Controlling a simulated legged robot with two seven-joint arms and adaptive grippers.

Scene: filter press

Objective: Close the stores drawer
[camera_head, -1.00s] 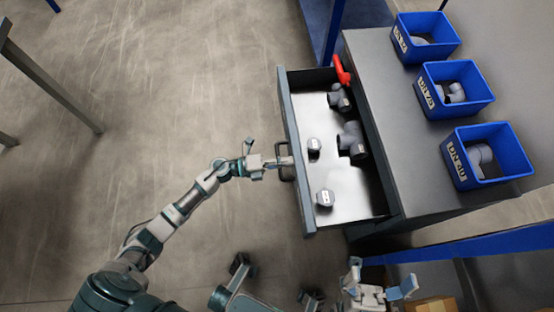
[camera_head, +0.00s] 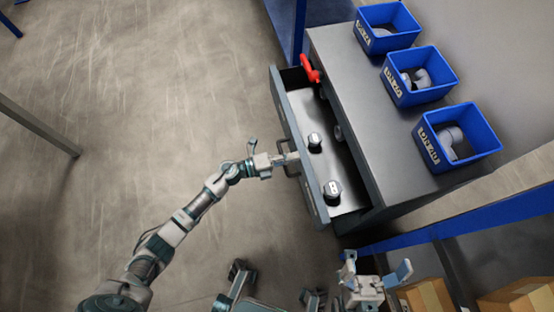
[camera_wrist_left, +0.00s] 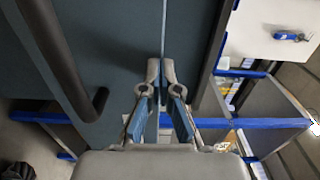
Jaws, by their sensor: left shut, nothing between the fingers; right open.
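The stores drawer (camera_head: 302,133) is partly open, sticking out to the left of the grey cabinet (camera_head: 352,105). Its handle (camera_head: 288,160) is on the front panel, and it shows as a dark bar in the left wrist view (camera_wrist_left: 62,60). My left gripper (camera_head: 287,159) is shut and empty, its fingertips at the drawer front beside the handle; exact contact is hard to tell. My right gripper (camera_head: 378,276) is open, near the bottom, away from the drawer.
Blue bins (camera_head: 420,78) with grey fittings stand in a row on the cabinet top. A blue shelf frame (camera_head: 460,221) with cardboard boxes (camera_head: 425,296) is at the lower right. Open floor (camera_head: 150,100) lies left of the drawer.

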